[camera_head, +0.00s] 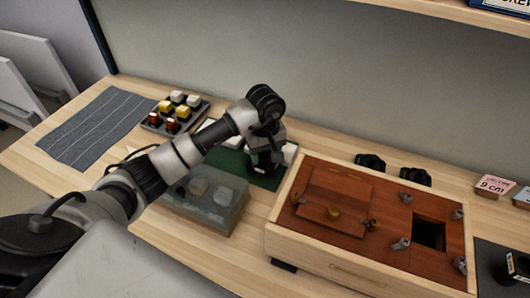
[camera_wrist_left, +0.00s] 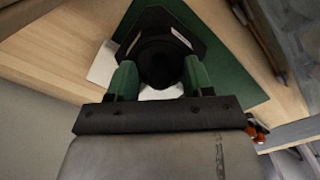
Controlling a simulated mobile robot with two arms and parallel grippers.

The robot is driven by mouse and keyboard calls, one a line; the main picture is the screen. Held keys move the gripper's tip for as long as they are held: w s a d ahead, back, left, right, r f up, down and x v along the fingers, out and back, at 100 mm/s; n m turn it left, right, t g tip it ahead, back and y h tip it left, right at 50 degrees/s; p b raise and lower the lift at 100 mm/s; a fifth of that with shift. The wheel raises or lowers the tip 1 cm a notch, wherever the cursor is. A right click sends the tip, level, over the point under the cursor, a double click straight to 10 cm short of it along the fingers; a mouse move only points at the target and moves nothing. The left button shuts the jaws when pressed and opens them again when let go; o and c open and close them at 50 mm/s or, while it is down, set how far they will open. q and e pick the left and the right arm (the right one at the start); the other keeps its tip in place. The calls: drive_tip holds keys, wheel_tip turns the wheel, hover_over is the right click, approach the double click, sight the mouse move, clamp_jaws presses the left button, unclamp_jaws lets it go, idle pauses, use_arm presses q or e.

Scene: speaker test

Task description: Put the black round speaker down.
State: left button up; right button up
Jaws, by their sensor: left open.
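The black round speaker (camera_wrist_left: 160,62) shows in the left wrist view in a black, many-sided holder or base (camera_wrist_left: 150,20), over a green mat (camera_wrist_left: 235,75). My left gripper (camera_wrist_left: 159,76) is open, with one green finger on each side of the speaker; whether they touch it I cannot tell. In the head view my left gripper (camera_head: 264,160) points down over the green mat (camera_head: 229,158), beside the wooden box, and largely hides the speaker. My right gripper is not in view.
A wooden box (camera_head: 340,266) with a brown top, knobs and a square hole stands right of the gripper. A clear box (camera_head: 215,217) lies in front. A tray of coloured blocks (camera_head: 151,125) and a striped grey cloth (camera_head: 95,128) lie left. A pink "9 cm" block (camera_head: 494,185) stands right.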

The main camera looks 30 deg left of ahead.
use_arm(q)
wheel_tip(320, 180, up, 12)
drive_tip(key=b, duration=0.1)
drive_tip(key=shift+b, duration=0.35)
